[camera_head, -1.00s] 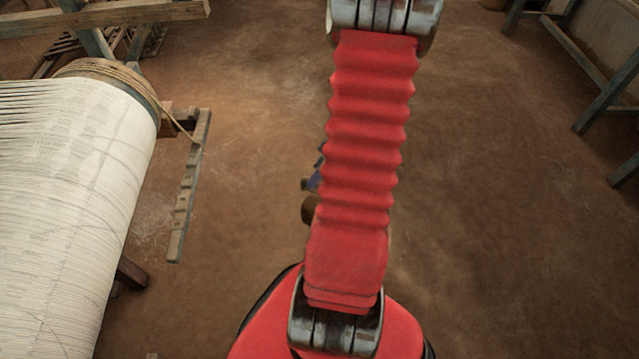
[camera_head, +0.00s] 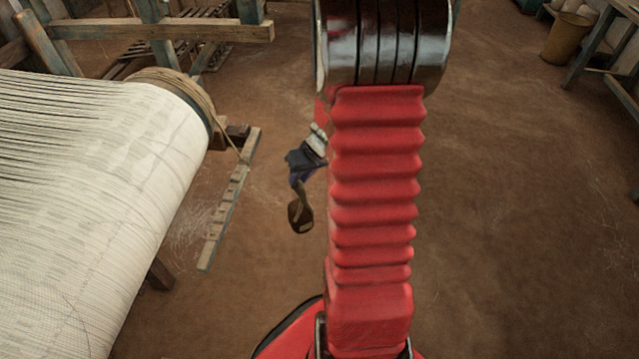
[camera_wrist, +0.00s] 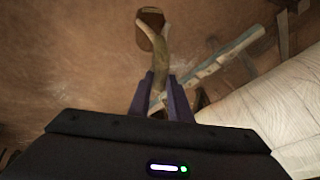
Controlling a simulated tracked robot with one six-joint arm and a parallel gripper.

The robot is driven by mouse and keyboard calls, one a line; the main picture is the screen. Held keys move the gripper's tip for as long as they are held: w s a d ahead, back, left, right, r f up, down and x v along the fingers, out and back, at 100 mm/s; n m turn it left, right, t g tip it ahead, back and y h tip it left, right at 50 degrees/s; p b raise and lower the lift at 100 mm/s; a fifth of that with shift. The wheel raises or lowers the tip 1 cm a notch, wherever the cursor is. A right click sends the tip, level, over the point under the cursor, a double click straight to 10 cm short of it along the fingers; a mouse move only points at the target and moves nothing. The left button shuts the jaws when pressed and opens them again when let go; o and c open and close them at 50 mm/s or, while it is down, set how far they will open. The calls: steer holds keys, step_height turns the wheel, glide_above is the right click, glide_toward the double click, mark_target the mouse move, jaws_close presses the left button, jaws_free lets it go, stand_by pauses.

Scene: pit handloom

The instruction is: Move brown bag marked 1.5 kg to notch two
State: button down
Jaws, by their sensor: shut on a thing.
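My gripper (camera_head: 298,178) is shut on the strap of a brown bag (camera_head: 301,214), left of my red arm in the head view. The bag hangs below the fingers and bears a small pale label too small to read. In the wrist view the bag (camera_wrist: 151,17) and its olive strap (camera_wrist: 158,52) extend from between the purple fingers (camera_wrist: 159,95). The notched wooden lever (camera_head: 230,200) sticks out beside the cloth roll, left of the bag and apart from it. The lever (camera_wrist: 215,63) also shows in the wrist view. Its notches are not readable as numbers.
The roll of white warp (camera_head: 105,180) fills the left, with a rope (camera_head: 228,133) running from its end to the lever. Wooden loom beams (camera_head: 165,30) stand at the back left. A bin (camera_head: 567,38) and bench stand far right. The floor between is clear.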

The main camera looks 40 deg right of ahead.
steer(key=w+a+r+n, duration=0.1)
steer(key=w+a, duration=0.3)
steer(key=a, duration=0.4)
steer(key=w+a+r+n+y, duration=0.1)
steer(key=w+a+r, duration=0.3)
steer(key=a, duration=0.5)
steer(key=w+a+r+n, duration=0.2)
steer(key=w+a+r, duration=0.1)
steer(key=a, duration=0.6)
steer(key=shift+w+a+g+y, duration=0.2)
steer(key=shift+w+g+y, duration=0.1)
steer(key=shift+w, duration=0.5)
steer(key=shift+s, duration=0.2)
